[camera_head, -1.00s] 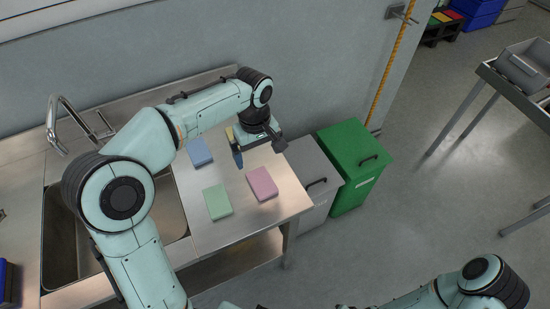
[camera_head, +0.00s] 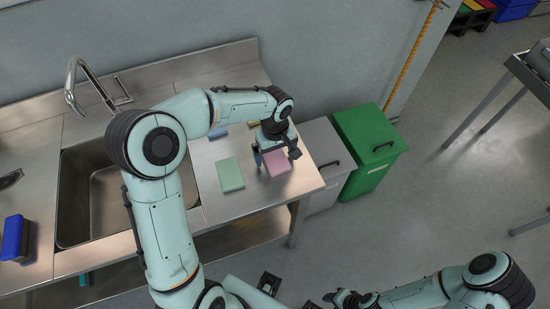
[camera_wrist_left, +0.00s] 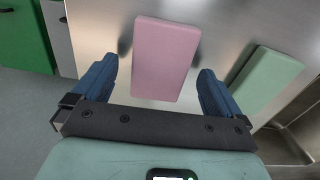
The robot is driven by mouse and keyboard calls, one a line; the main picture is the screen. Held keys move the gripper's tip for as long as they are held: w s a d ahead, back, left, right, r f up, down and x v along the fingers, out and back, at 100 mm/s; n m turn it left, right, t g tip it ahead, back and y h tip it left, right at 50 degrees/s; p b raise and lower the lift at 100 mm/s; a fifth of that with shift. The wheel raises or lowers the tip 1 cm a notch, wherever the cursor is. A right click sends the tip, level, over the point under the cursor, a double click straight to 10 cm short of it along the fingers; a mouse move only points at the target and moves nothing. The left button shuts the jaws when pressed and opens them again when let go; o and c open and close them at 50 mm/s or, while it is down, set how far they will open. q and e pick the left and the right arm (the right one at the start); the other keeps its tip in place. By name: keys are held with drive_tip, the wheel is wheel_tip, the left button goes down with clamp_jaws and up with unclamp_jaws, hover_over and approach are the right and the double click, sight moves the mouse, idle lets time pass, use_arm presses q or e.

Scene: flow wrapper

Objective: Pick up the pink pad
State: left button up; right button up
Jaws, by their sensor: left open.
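The pink pad (camera_head: 279,167) lies flat on the steel counter near its right end. In the left wrist view the pink pad (camera_wrist_left: 166,55) is upright in the picture, between the two blue fingers, with a gap on each side. My left gripper (camera_head: 276,157) is open over the pad, and its fingers (camera_wrist_left: 157,66) straddle the pad's near part. Whether the fingertips are level with the pad is hard to tell. Part of my right arm shows at the bottom right, and its gripper (camera_head: 342,298) is too unclear to read.
A green pad (camera_head: 230,175) lies to the left of the pink one, also seen in the left wrist view (camera_wrist_left: 264,80). A blue pad (camera_head: 218,132) and a yellow pad (camera_head: 253,124) are partly hidden by my arm. A sink (camera_head: 85,205) lies left; grey (camera_head: 322,150) and green (camera_head: 365,150) bins stand right.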

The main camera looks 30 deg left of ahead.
sight(275, 158)
use_arm(q)
drive_tip(key=shift+f, duration=0.55)
drive_tip(key=c, duration=1.1)
drive_tip(key=shift+r, duration=0.1)
wheel_tip(275, 158, up, 20)
drive_tip(key=shift+f+p, duration=0.1)
drive_tip(key=shift+p, duration=1.1)
use_arm(e)
drive_tip(key=w+r, duration=0.2)
drive_tip(key=r, duration=0.1)
drive_tip(key=shift+w+r, duration=0.1)
drive_tip(key=shift+w, duration=0.1)
